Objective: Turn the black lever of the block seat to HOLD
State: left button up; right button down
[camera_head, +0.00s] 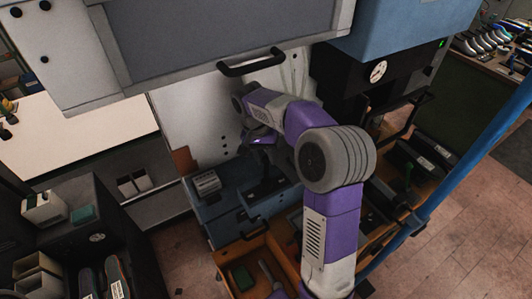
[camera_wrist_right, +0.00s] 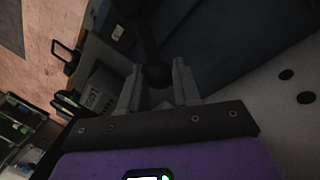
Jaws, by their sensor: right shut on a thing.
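My right gripper (camera_wrist_right: 157,86) is shut on a black lever (camera_wrist_right: 155,73), with its rounded dark end between the two pale fingers in the right wrist view. The lever's shaft runs up and away from the fingers. In the head view the right gripper (camera_head: 262,150) is small and dark, low over a blue-grey unit (camera_head: 231,208), and the lever cannot be made out there. A small grey box with lettering (camera_head: 207,183) sits on this unit's left; the lettered box also shows in the wrist view (camera_wrist_right: 97,100). I cannot read the lever's setting. My left gripper is not in view.
A grey hood with a black handle (camera_head: 251,63) hangs above my right arm. A black machine with a round gauge (camera_head: 378,71) stands to the right. An open wooden drawer (camera_head: 231,266) is below the unit. A blue pole (camera_head: 470,160) crosses the right side.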

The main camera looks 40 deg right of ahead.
jog(key=shift+s+d+m, duration=0.35)
jog(key=shift+d+m, duration=0.15)
jog(key=shift+m, duration=0.5)
jog(key=c, duration=0.8)
grip_release()
jog(key=shift+s, duration=0.1)
jog(key=r, duration=0.2)
jog(key=w+r, duration=0.1)
jog(key=r, duration=0.4)
jog(key=shift+w+a+r, duration=0.15)
jog(key=shift+a+r, duration=0.1)
jog(key=shift+a, duration=0.1)
